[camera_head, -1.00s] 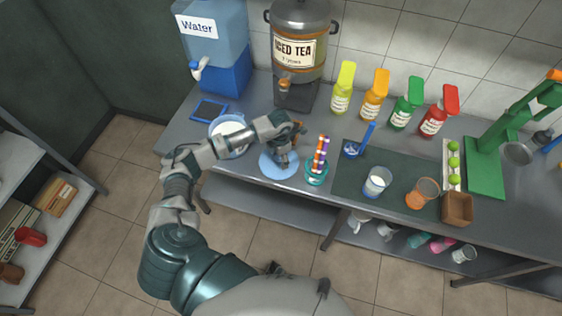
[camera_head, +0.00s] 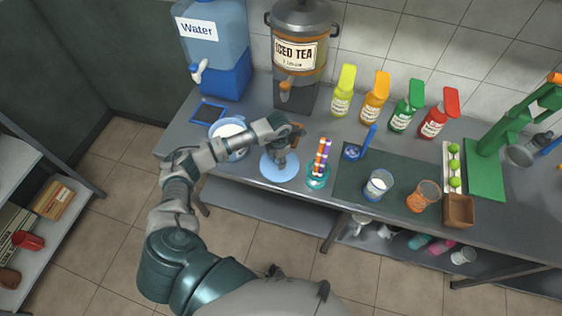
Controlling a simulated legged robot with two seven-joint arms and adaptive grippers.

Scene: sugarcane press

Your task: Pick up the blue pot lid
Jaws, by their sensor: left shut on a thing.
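The blue pot lid (camera_head: 271,173) is a light blue disc near the front edge of the counter, left of the straw holder. My left gripper (camera_head: 281,157) is above its middle, pointing down, and is shut on the lid. The lid's grip point is hidden by the gripper. I cannot tell whether the lid touches the counter. A pot (camera_head: 229,128) with a pale inside and blue rim stands to the left, partly covered by my left arm. My right gripper is not in view.
A teal holder with straws (camera_head: 319,170) stands close right of the lid. The water dispenser (camera_head: 219,60) and iced tea dispenser (camera_head: 299,60) stand behind. Glasses (camera_head: 378,185), bottles (camera_head: 341,97) and a green press (camera_head: 486,160) fill the right side of the counter (camera_head: 250,107).

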